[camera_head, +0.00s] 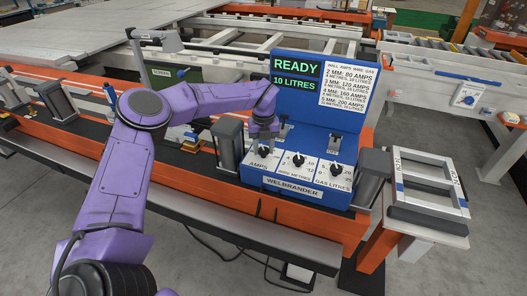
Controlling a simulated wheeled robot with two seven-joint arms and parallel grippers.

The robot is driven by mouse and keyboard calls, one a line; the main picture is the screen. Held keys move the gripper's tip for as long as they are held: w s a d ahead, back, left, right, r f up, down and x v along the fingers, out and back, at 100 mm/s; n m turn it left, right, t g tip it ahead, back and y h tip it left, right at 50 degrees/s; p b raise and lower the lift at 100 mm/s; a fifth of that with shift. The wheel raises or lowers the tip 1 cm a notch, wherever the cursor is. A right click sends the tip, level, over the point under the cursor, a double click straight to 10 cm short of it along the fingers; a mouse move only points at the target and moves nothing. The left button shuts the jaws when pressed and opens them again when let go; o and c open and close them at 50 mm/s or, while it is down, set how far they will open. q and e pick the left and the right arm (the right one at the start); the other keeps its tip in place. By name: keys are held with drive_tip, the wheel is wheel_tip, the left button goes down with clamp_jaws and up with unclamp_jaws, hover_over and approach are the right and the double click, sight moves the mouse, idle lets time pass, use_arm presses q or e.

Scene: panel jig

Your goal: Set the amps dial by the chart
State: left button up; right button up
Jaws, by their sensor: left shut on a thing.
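The blue welder marked WELBRANDER (290,189) stands on the orange bench. Its sloped white front has three black knobs: the amps dial (264,152) at left, the wire metres dial (298,160) in the middle and the gas litres dial (335,170) at right. My left gripper (264,143) points down and is shut on the amps dial, partly covering it; its setting is too small to read. The white chart (349,85) on the blue back panel lists amps by wall thickness, 2 MM: 80 AMPS at the top. My right gripper is out of view.
A green-lettered screen (296,75) reads READY and 10 LITRES. Grey posts (229,145) and (373,175) flank the welder. A grey open frame (430,188) lies at the right. Cables hang below the orange bench (200,190).

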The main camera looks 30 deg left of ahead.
sight(263, 150)
use_arm(q)
drive_tip(key=n+b, duration=0.1)
drive_tip(key=b, duration=0.1)
drive_tip(key=n+b, duration=0.4)
drive_tip(key=shift+f, duration=0.25)
drive_tip(key=shift+r+n+b, duration=0.2)
drive_tip(key=shift+n+b, duration=1.1)
drive_tip(key=o, duration=1.1)
drive_tip(key=shift+c, duration=0.2)
wheel_tip(263, 150, up, 11)
drive_tip(key=shift+f, duration=0.2)
